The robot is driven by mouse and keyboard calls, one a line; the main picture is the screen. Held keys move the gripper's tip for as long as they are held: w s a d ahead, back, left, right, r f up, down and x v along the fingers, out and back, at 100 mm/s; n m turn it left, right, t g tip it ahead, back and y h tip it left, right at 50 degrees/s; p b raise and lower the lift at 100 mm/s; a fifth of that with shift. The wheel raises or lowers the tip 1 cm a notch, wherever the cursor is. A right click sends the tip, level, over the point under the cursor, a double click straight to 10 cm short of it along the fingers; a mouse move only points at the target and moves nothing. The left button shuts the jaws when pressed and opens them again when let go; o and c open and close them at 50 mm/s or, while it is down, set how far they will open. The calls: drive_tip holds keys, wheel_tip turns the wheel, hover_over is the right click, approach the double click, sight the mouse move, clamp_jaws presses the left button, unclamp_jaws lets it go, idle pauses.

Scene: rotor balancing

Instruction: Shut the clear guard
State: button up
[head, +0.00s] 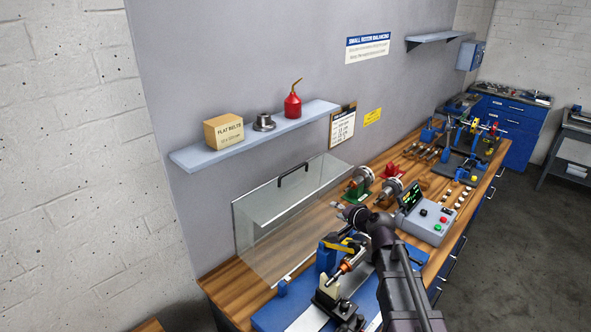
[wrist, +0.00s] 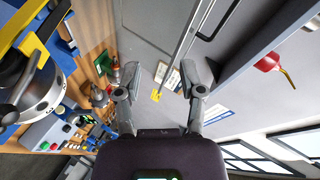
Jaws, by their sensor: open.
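The clear guard (head: 290,215) is a see-through box-like cover with a black handle (head: 292,174) along its top edge. It stands raised at the wall side of the bench, behind the blue balancing machine (head: 285,314), whose spindle area is uncovered. My gripper (head: 352,214) is to the right of the guard in the head view, apart from the handle and empty. In the wrist view the two fingers (wrist: 161,93) are spread with a gap between them. The handle (wrist: 213,22) and a guard edge show in the wrist view above the fingers.
A wall shelf (head: 255,138) with a yellow box, a metal part and a red oil can hangs above the guard. Right of the guard are rotors on stands (head: 362,184) and a control box (head: 425,220). My arm covers part of the bench front.

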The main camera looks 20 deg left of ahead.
sight(296, 169)
drive_tip(key=w+a+r+m+t+y, duration=0.1)
drive_tip(key=w+a+r+m+t, duration=0.1)
drive_tip(key=a+r+m, duration=0.3)
drive_tip(key=a+t, duration=0.1)
drive_tip(key=a, duration=0.3)
drive_tip(key=shift+w+r+y, duration=0.2)
drive_tip(key=shift+w+y, duration=0.1)
drive_tip(key=shift+w, duration=0.05)
drive_tip(key=shift+a, duration=0.1)
drive_tip(key=b+x, duration=0.1)
drive_tip(key=x, duration=1.2)
drive_tip(key=shift+w+a+r, duration=0.1)
drive_tip(key=shift+w+a, duration=0.05)
drive_tip(key=shift+w, duration=0.25)
clamp_jaws()
